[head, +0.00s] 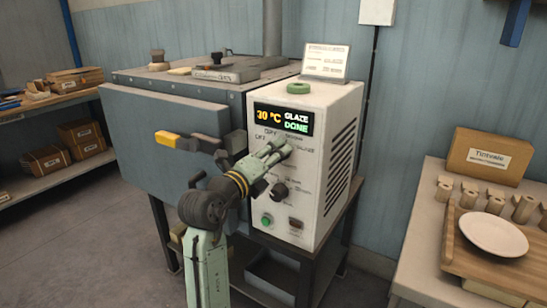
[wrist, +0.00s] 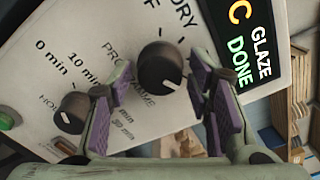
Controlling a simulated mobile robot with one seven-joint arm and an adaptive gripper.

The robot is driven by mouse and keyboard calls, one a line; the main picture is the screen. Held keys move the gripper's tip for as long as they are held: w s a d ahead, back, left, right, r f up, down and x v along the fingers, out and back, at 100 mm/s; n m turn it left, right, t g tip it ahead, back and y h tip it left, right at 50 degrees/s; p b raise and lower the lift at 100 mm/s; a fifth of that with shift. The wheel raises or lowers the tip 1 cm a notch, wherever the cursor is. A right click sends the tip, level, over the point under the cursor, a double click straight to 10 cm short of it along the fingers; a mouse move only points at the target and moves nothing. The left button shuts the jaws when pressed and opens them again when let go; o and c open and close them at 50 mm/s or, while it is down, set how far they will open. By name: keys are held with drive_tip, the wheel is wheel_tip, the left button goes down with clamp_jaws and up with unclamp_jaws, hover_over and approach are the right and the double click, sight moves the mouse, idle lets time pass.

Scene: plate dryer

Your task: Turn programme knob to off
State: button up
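The programme knob (wrist: 162,70) is dark and round, with a white pointer mark toward the lower right in the wrist view, away from the partly visible OFF lettering (wrist: 150,20) and the DRY label (wrist: 181,12). My gripper (wrist: 166,95) is open, its purple-padded fingers on either side of the knob; contact cannot be told. In the head view my gripper (head: 280,152) is at the front of the white control box (head: 318,105) and hides the programme knob. The display (head: 283,119) reads 30 °C, GLAZE, DONE.
A second dark knob, the hold knob (wrist: 70,112), sits below the programme knob. A green button (head: 267,220) and a red switch (head: 295,224) are lower on the panel. A grey kiln-like cabinet (head: 170,140) stands left; a table with a plate (head: 493,235) stands right.

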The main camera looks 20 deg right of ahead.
drive_tip(key=c, duration=0.8)
drive_tip(key=shift+c, duration=0.2)
drive_tip(key=shift+n, duration=11.9)
